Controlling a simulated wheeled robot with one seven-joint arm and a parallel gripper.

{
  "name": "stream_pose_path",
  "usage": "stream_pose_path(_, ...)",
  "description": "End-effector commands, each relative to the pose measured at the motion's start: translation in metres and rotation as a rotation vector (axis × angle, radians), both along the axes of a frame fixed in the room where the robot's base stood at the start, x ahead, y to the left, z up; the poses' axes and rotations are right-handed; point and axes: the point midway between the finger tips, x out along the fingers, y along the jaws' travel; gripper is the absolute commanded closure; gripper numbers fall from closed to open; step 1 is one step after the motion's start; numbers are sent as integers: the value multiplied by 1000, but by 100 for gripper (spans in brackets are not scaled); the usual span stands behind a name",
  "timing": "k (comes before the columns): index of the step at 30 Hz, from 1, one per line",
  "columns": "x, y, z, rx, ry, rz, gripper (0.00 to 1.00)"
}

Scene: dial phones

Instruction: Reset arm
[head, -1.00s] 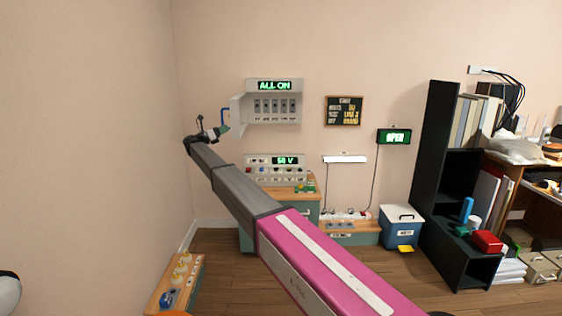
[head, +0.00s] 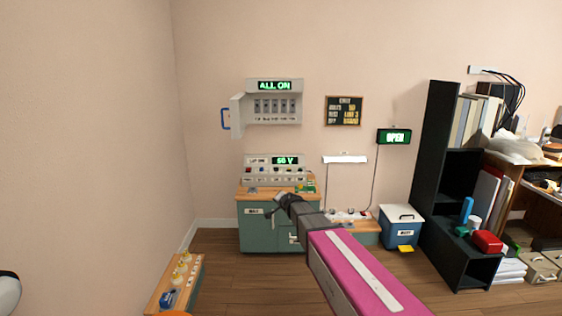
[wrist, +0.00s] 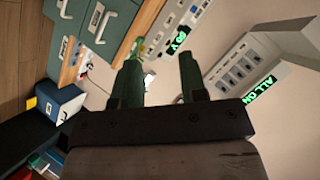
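My gripper (wrist: 160,62) shows in the wrist view with its two dark green fingers apart and nothing between them. In the head view my gripper (head: 274,208) is small and dark at the end of my arm, in front of the teal cabinet (head: 262,234). My arm is drawn in low, with its magenta link towards the bottom right. The wrist view is turned sideways.
A panel reading "50 V" (head: 285,161) stands on the cabinet. An open wall box (head: 274,108) under an "ALL ON" sign hangs above. A blue-and-white cooler (head: 400,228) and black shelf (head: 436,150) stand right. A low wooden bench (head: 190,271) stands left.

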Motion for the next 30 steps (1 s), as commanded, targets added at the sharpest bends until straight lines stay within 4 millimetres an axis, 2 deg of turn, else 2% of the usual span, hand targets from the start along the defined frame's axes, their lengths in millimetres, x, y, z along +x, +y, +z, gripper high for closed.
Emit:
stream_pose_path(1, -33, -20, -15, -68, 63, 36, 61)
stream_pose_path(5, -98, -59, -51, -241, 232, 141, 61)
stream_pose_path(9, -173, -102, -81, -398, 422, 254, 61)
stream_pose_path(15, -277, -156, -105, -562, 684, 405, 61)
stream_pose_path(18, -316, -175, -109, -611, 787, 462, 61)
stream_pose_path(21, -340, -186, -111, -638, 853, 500, 61)
stream_pose_path(23, -348, -191, -111, -646, 878, 512, 61)
stream_pose_path(30, -352, -193, -112, -653, 895, 524, 61)
